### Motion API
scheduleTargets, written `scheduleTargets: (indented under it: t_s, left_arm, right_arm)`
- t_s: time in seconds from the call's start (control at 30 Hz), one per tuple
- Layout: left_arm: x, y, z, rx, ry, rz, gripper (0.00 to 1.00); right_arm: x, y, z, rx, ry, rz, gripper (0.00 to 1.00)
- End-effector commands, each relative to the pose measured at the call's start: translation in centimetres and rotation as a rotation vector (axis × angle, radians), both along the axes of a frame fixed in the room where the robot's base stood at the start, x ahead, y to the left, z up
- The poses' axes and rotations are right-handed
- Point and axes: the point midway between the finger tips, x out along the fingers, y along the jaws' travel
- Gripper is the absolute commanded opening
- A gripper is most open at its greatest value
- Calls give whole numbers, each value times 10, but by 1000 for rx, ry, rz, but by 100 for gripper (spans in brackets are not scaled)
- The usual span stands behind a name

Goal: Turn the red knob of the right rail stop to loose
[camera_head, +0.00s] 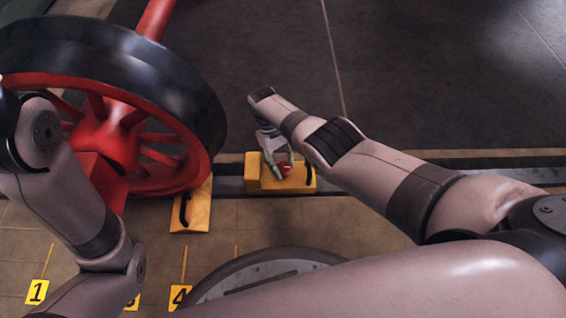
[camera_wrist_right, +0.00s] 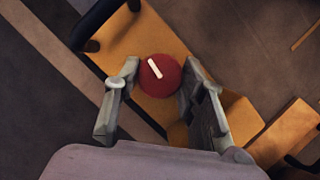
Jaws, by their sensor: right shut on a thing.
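The right rail stop (camera_head: 253,184) is a yellow block on the rail, right of the wheel. It also shows in the right wrist view (camera_wrist_right: 158,38). Its red knob (camera_head: 286,168) is on top and carries a white mark, seen slanting in the right wrist view (camera_wrist_right: 160,76). My right gripper (camera_head: 276,160) reaches down over the stop, with its fingers on both sides of the knob, shut on it. In the right wrist view the fingers (camera_wrist_right: 158,88) flank the knob. My left arm is at the left edge; its gripper is out of view.
A large red wheel (camera_head: 120,145) with a dark rim stands left of the stop. Another yellow block (camera_head: 192,208) with a black handle lies at its foot. Yellow number plates (camera_head: 37,291) lie on the floor in front. The dark floor (camera_head: 430,80) behind the rail is clear.

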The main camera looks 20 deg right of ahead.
Motion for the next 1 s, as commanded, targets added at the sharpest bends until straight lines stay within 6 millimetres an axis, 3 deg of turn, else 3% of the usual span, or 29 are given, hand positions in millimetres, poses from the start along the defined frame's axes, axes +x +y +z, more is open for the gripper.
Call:
scheduleTargets:
  t_s: [0.4,0.93,0.97,1.0]
  left_arm:
    - [9,1,-4,-4,34,-3,37]
    - [10,0,-5,-3,35,-3,37]
    - [10,0,-5,-3,35,-3,37]
    - [10,0,-5,-3,35,-3,37]
  right_arm:
    - [1,1,1,0,-5,177,10]
    - [1,2,0,1,-6,199,10]
    - [1,2,0,1,-6,199,39]
    - [1,1,0,1,-6,199,41]
